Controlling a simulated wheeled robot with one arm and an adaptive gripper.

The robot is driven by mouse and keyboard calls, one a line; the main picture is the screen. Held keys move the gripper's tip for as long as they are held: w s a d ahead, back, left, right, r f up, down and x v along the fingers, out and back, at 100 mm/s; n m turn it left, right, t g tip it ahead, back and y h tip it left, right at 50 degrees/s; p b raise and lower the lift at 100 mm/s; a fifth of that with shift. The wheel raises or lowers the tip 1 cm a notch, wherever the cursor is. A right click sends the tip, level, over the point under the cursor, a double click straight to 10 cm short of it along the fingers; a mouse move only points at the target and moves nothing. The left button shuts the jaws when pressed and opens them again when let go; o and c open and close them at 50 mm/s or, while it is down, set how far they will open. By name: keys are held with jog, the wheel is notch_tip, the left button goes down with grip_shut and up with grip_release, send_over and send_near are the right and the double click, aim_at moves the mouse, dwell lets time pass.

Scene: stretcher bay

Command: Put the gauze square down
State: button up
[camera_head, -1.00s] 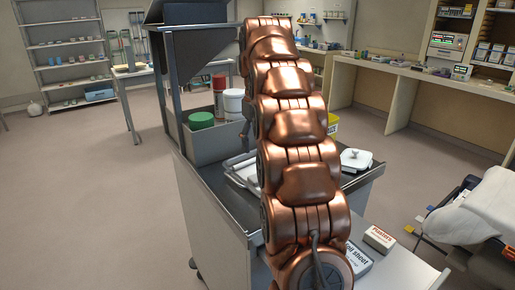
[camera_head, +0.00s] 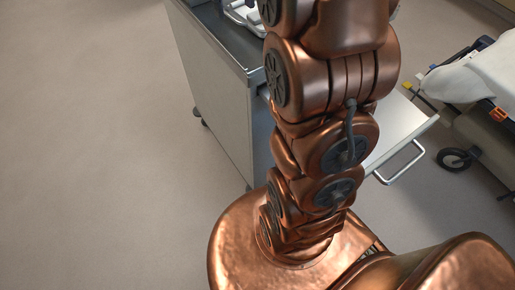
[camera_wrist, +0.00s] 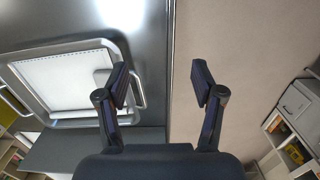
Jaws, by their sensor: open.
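In the wrist view my gripper (camera_wrist: 160,83) is open, its two dark fingers wide apart with nothing visible between them. It is over the edge of a dark grey cart top (camera_wrist: 152,60), with floor beyond on the right. A metal-rimmed tray with handles and a flat white inside (camera_wrist: 65,82) lies to the left of the fingers. I cannot make out a separate gauze square in either current view. In the head view my gripper is out of frame, and only a corner of a white tray (camera_head: 245,14) shows.
The grey cart (camera_head: 215,95) stands beside my arm. A pale shelf or drawer with a handle (camera_head: 402,165) juts out on its right. A stretcher with white bedding (camera_head: 485,80) and a black wheel (camera_head: 456,158) is at the right. The floor at left is clear.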

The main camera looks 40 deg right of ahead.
jog(key=s+a+f, duration=0.4)
jog(key=s, duration=0.4)
jog(key=s+a+f, duration=0.5)
jog(key=s, duration=0.4)
jog(key=s+a+f+g, duration=0.1)
jog(key=s+a+f, duration=0.3)
jog(key=s, duration=0.5)
jog(key=shift+s+a+f, duration=0.15)
jog(key=shift+a+f, duration=0.15)
jog(key=shift+f, duration=0.2)
